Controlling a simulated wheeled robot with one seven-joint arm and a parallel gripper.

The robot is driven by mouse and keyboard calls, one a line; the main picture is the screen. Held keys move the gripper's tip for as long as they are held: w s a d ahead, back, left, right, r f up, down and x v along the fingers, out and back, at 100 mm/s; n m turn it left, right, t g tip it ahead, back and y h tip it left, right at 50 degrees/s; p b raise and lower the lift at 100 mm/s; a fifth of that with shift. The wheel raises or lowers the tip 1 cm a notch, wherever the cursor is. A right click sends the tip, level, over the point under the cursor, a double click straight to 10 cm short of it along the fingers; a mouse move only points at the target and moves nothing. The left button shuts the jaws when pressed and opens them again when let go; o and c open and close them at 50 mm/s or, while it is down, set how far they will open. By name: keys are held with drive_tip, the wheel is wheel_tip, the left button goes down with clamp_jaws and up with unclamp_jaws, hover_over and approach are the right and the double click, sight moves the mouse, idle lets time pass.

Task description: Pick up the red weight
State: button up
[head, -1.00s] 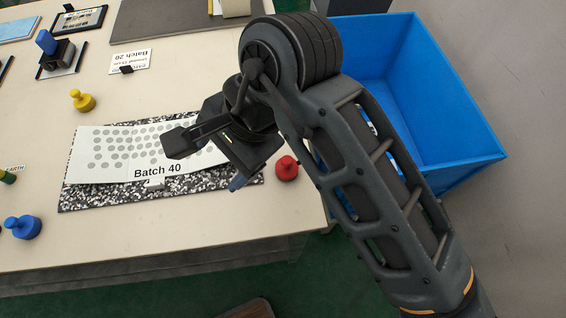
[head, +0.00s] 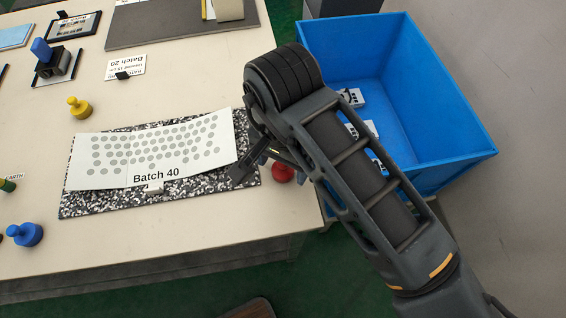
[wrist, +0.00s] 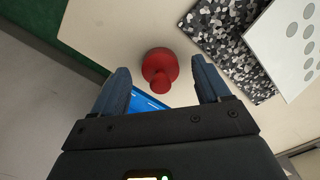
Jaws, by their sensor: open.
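The red weight (head: 281,173) stands on the table near its right edge, beside the speckled mat. In the head view my arm partly covers it. In the wrist view the red weight (wrist: 160,66) shows whole, with its knob toward my gripper. My gripper (wrist: 161,80) is open, with one blue-grey finger on each side of the weight in the picture. I see clear gaps between the fingers and the weight. In the head view my gripper (head: 255,168) is mostly hidden by the arm, just left of the weight.
A white film marked Batch 40 (head: 160,150) lies on the speckled mat (head: 100,203). A yellow weight (head: 79,107) and a blue weight (head: 25,234) stand farther left. A blue bin (head: 455,125) holding several pale items stands right of the table (head: 200,235).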

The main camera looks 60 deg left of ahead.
drive_tip(key=shift+f, duration=0.6)
drive_tip(key=shift+c, duration=0.3)
drive_tip(key=c, duration=1.2)
drive_tip(key=shift+c, duration=0.2)
drive_tip(key=shift+r, duration=0.1)
